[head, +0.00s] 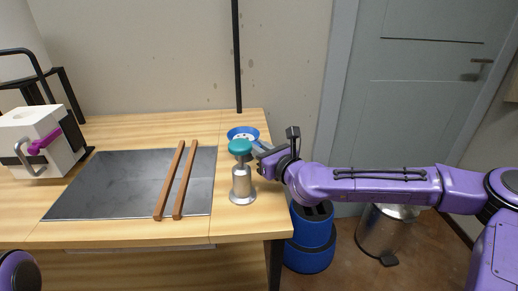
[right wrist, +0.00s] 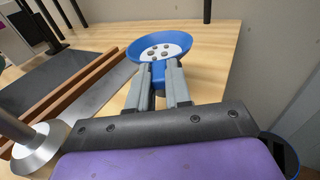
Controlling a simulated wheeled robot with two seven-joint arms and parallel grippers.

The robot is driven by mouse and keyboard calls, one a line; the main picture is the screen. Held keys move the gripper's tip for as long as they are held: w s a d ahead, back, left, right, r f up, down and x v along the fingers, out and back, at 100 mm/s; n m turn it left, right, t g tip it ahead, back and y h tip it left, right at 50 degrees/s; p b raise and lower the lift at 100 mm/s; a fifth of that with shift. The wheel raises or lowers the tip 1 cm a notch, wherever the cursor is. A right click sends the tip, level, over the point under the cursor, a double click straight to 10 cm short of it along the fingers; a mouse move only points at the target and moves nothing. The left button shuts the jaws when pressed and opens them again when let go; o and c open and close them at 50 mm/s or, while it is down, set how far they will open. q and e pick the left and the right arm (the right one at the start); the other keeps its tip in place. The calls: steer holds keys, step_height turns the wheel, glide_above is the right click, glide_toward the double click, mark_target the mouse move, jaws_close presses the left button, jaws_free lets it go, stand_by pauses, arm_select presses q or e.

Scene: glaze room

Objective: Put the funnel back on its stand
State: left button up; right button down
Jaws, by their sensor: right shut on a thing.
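A round blue dish-shaped thing (head: 243,133), which I take for the funnel, has a pale inside with several dark spots. It shows in the right wrist view (right wrist: 131,53) just beyond my right gripper (right wrist: 164,72). The right gripper (head: 258,152) is shut on its blue handle, at the right back of the table. I cannot tell whether the dish touches the wood. No thing in view is clearly the funnel's stand. My left gripper is out of view.
A metal piece with a teal top (head: 241,185) stands just in front of the dish. Two wooden bars (head: 185,180) lie on a dark slab (head: 110,180). A white block (head: 45,125) is at left, a black pole (head: 237,60) behind. Blue bin (head: 312,245) stands right of the table.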

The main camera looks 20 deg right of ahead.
steer(key=c, duration=1)
jaws_free()
steer(key=v, duration=0.8)
steer(key=shift+r+p, duration=0.1)
steer(key=shift+p, duration=0.25)
steer(key=shift+s+d+r+p, duration=0.2)
steer(key=shift+s+r+p, duration=0.3)
steer(key=shift+p, duration=0.55)
steer(key=shift+s+f+p, duration=0.25)
steer(key=shift+s+p, duration=0.1)
steer(key=shift+s, duration=0.1)
steer(key=shift+s+f, duration=0.15)
steer(key=shift+s, duration=0.2)
steer(key=shift+f, duration=0.1)
